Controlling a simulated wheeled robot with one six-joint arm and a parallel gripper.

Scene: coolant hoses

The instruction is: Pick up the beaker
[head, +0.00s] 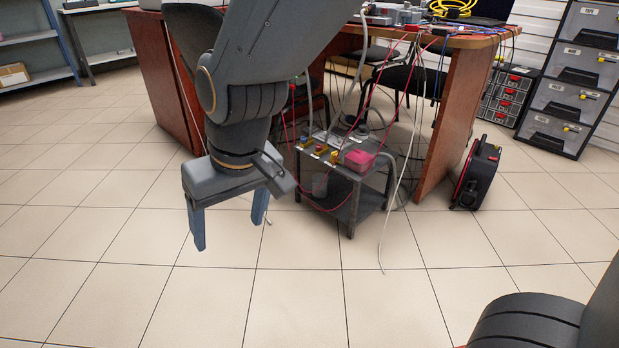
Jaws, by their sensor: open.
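A small, translucent, cup-like shape (320,184), which looks like the beaker, shows at the front left of the small dark cart (345,215). It is faint, and I cannot tell for sure whether it stands on the lower shelf. My gripper (229,235) points down over open floor, to the left of the cart and nearer to me. Its two blue-grey fingers are spread apart with nothing between them. It is clear of the cart and of the cup-like shape.
The cart top holds a pink item (358,159) and several coloured fittings. Red and white hoses hang around the cart. A wooden desk (440,130) stands behind it. A black case (476,174) stands at the right.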

